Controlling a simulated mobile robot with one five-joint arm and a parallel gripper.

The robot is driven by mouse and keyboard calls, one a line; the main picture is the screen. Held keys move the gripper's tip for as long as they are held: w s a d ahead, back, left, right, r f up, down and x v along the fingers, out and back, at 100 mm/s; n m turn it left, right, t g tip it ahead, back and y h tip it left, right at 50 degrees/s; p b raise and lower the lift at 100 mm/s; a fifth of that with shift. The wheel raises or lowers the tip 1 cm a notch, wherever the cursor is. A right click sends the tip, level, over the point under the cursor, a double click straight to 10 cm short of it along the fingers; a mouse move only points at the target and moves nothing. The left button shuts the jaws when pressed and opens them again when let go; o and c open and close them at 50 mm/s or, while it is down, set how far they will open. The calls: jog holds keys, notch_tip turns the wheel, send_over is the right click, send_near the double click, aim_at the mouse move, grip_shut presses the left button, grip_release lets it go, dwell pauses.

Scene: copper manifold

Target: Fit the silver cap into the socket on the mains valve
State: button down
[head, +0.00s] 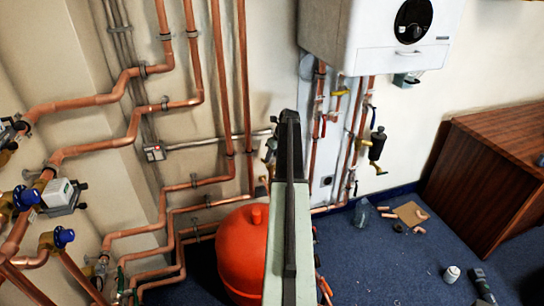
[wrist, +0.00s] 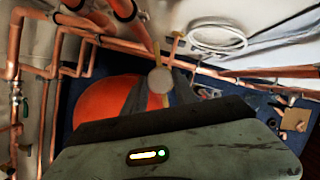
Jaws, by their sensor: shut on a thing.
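My gripper (wrist: 160,88) is shut on the silver cap (wrist: 159,80), a pale round disc between its two fingertips in the wrist view. The cap's face is towards the camera, in front of the red tank and a yellow pipe. In the head view my arm rises up the middle and hides the fingertips and the cap. I cannot tell which fitting is the mains valve, and no socket shows clearly. Blue-handled valves (head: 63,237) sit on the copper pipes at far left, and small valves (head: 341,92) hang below the boiler.
Copper pipes (head: 130,143) cover the left wall. A red tank (head: 243,249) stands behind my arm. A white boiler (head: 375,35) hangs above. A wooden cabinet (head: 490,180) stands right. Loose items, including a cardboard piece (head: 408,213), lie on the blue floor.

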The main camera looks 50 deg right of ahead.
jog(key=shift+f+b, duration=0.6)
jog(key=shift+f, duration=0.1)
jog(key=c, duration=0.9)
grip_release()
jog(key=shift+r, duration=0.1)
jog(key=p+v, duration=0.7)
jog(key=shift+r, duration=0.25)
jog(key=shift+s, duration=0.15)
